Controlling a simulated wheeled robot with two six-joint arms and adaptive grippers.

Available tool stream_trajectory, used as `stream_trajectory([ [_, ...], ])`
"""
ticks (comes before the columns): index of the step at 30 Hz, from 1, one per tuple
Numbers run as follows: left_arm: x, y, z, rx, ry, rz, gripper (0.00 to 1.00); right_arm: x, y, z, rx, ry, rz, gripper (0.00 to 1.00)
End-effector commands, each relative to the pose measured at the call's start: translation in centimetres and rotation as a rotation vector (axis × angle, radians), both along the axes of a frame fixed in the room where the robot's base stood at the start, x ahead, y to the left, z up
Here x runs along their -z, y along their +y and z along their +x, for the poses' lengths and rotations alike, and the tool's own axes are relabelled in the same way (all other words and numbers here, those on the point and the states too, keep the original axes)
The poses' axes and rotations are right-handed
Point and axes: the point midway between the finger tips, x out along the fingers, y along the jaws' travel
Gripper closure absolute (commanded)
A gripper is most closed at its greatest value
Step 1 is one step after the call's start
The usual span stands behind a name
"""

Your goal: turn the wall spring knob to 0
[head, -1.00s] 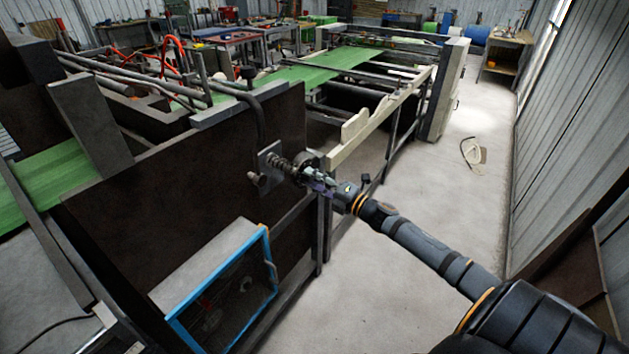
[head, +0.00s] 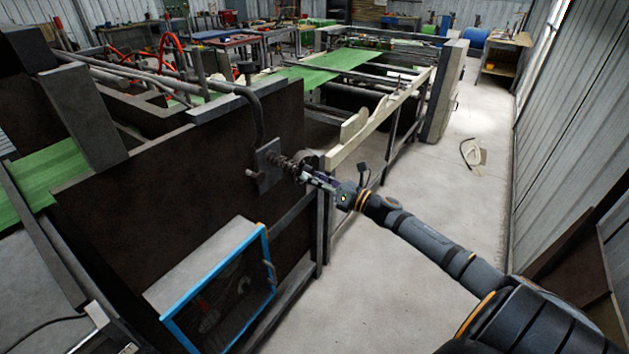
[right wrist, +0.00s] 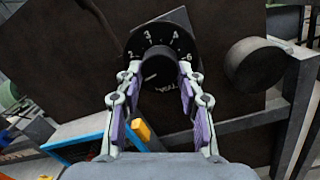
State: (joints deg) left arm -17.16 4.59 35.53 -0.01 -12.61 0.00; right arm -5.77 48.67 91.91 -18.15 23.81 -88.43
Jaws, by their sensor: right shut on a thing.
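The wall spring knob is a round black knob (right wrist: 158,68) on a black dial with white numerals, seen in the right wrist view. A short white mark on it points to the lower left of that picture. The numerals 2, 3 and 4 show along the upper rim; the lower left part is hard to read. My right gripper (right wrist: 161,82) has a finger on either side of the knob and is shut on it. My left gripper is out of view.
A grey round part (right wrist: 253,64) is right of the dial. The floor (head: 425,215) to the right is mostly clear.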

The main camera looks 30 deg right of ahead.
Motion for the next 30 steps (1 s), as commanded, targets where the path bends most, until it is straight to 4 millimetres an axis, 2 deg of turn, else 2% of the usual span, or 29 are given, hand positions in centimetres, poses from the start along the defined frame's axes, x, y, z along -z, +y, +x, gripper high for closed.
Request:
stream_trajectory([
  [15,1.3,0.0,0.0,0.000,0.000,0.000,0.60,-0.1,-0.2,0.2,0.001,-0.161,-0.383,0.94],
  [30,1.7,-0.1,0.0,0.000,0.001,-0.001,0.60,-0.3,-0.3,0.2,0.000,-0.216,-0.513,0.94],
])
